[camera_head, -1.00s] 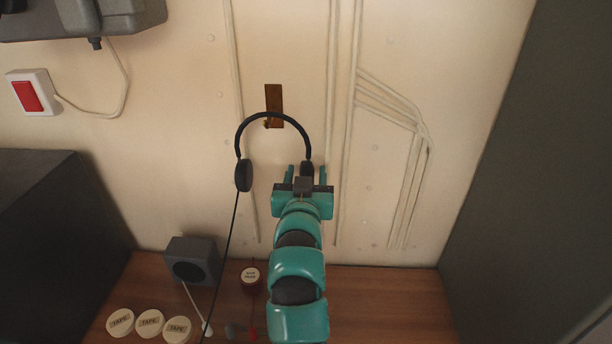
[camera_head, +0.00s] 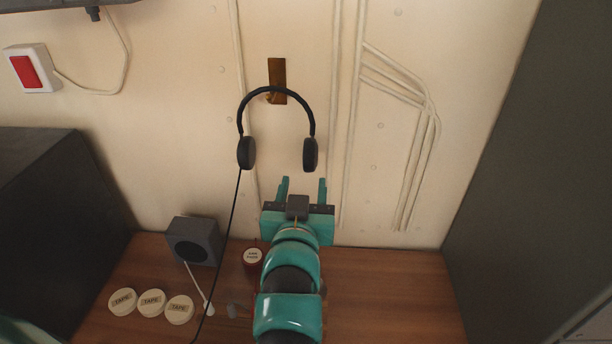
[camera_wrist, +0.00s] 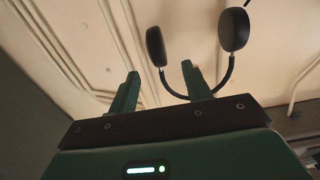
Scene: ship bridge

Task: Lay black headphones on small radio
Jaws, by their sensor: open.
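The black headphones (camera_head: 281,93) hang by their band from a brown wall hook (camera_head: 277,72), with both ear cups pointing down. A thin dark cord runs down from the left ear cup. My gripper (camera_head: 303,182) is open and empty, just below the right ear cup in the head view and apart from it. In the wrist view the headphones (camera_wrist: 234,31) appear beyond my open fingers (camera_wrist: 160,72). A small dark grey box with a round front (camera_head: 207,240), which looks like the small radio, stands on the wooden surface at the lower left.
Several tape rolls (camera_head: 151,303) lie on the wooden surface (camera_head: 390,290) at the front left. Large dark cabinets flank both sides. The surface right of my arm is clear.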

